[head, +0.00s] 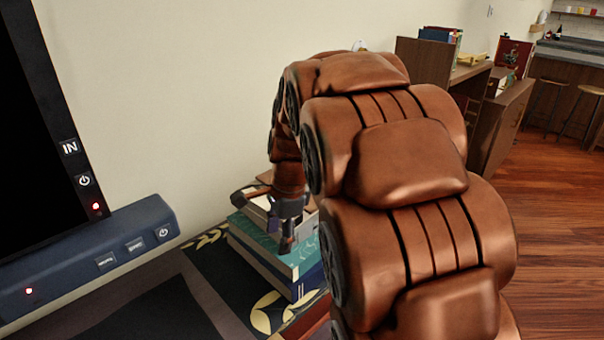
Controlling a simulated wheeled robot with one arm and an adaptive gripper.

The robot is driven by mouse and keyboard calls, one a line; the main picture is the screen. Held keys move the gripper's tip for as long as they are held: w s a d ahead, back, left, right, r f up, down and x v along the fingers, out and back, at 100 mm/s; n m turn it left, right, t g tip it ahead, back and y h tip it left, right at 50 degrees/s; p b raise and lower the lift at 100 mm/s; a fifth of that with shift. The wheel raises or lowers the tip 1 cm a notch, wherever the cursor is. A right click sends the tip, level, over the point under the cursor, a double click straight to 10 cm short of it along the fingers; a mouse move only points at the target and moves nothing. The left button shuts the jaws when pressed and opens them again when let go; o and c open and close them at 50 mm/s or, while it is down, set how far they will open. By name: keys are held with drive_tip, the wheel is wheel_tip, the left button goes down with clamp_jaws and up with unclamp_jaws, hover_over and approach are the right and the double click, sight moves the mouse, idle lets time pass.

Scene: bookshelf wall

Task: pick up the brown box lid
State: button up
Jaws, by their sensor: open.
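I cannot clearly make out a brown box lid. A small brown edge (265,177) shows on top of the book stack (263,246), behind my gripper, and I cannot tell whether it is the lid. My gripper (264,218) is open and points down over the stack, its dark fingers spread apart. I cannot tell whether the fingers touch the top book. My brown arm hides the right side of the stack and much of the surface there.
A dark screen (35,130) and a blue-grey bar with buttons (95,262) stand at the left. A dark patterned mat (205,280) lies under the stack, against a pale wall. Wooden cabinets (495,125) and stools (548,103) stand far right, with open wooden floor before them.

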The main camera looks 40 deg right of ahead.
drive_tip(key=w+d+r+m+p, duration=0.1)
drive_tip(key=w+d+m, duration=0.1)
drive_tip(key=d, duration=0.1)
drive_tip(key=w+d+r+m+t+p, duration=0.1)
drive_tip(key=w+d+r+m, duration=0.1)
drive_tip(key=w+d+m, duration=0.1)
drive_tip(key=w+d+r+m+p, duration=0.1)
drive_tip(key=w+d+r+m, duration=0.1)
drive_tip(key=d+m, duration=0.1)
drive_tip(key=shift+w+d+r+t, duration=0.15)
drive_tip(key=shift+w+d+t, duration=0.15)
drive_tip(key=shift+t, duration=0.1)
drive_tip(key=w+d+r+m+t+h+p, duration=0.1)
drive_tip(key=w+d+r+m+p, duration=0.2)
drive_tip(key=d+m, duration=0.4)
drive_tip(key=shift+n, duration=0.3)
drive_tip(key=shift+w+d+f, duration=0.15)
drive_tip(key=shift+w+f, duration=0.6)
drive_tip(key=shift+f, duration=0.4)
drive_tip(key=shift+w+d+f, duration=0.2)
drive_tip(key=shift+w+f, duration=0.6)
drive_tip(key=shift+f, duration=0.4)
drive_tip(key=shift+w+d+f, duration=0.15)
drive_tip(key=shift+w+f, duration=0.6)
drive_tip(key=shift+f, duration=0.4)
clamp_jaws()
